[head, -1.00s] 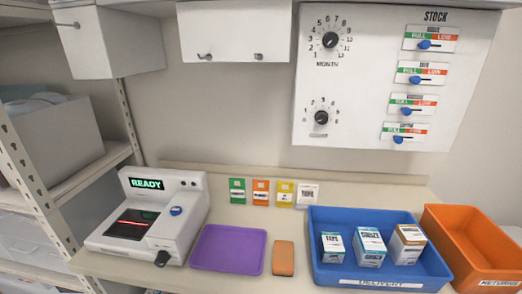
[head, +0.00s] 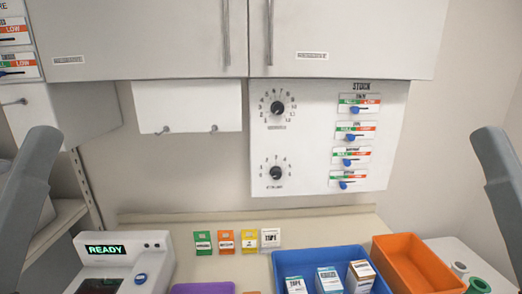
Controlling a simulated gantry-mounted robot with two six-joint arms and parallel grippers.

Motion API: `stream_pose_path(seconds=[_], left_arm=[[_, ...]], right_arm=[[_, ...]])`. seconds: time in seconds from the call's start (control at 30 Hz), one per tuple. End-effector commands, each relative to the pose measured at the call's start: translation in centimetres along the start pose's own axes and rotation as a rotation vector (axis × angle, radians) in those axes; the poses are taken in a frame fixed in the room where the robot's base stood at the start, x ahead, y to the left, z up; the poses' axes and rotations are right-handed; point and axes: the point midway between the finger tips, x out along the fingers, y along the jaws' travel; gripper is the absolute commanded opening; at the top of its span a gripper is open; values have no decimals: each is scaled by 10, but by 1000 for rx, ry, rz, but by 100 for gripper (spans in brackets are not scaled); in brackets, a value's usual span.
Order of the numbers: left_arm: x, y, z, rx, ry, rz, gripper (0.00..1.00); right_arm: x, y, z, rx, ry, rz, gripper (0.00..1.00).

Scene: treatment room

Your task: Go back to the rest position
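My two arms show as grey links at the left and right edges of the head view. Both grippers are out of the picture, so I cannot see their fingers. No arm part touches the objects on the counter. The counter (head: 330,226) stands below a white wall panel (head: 328,120) headed STOCK, with two black dials and several blue sliders.
A white device (head: 122,262) reading READY stands at left. A purple tray (head: 203,288) is cut off at the bottom. A blue bin (head: 300,256) holds small boxes, beside an orange bin (head: 418,262). Coloured cards (head: 227,241) stand at the back. Cupboards (head: 140,38) hang above.

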Motion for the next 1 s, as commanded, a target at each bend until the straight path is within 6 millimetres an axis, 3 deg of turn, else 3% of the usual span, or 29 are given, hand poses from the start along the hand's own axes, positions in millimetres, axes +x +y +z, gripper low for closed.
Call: stream_pose_path(seconds=[0.03,0.5,0.6,0.77,1.0], left_arm=[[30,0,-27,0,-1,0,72],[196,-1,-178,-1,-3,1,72],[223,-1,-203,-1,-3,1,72],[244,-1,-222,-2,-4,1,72],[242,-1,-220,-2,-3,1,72]], right_arm=[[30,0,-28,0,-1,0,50],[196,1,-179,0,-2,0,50],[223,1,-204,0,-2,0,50],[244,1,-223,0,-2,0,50],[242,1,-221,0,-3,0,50]])
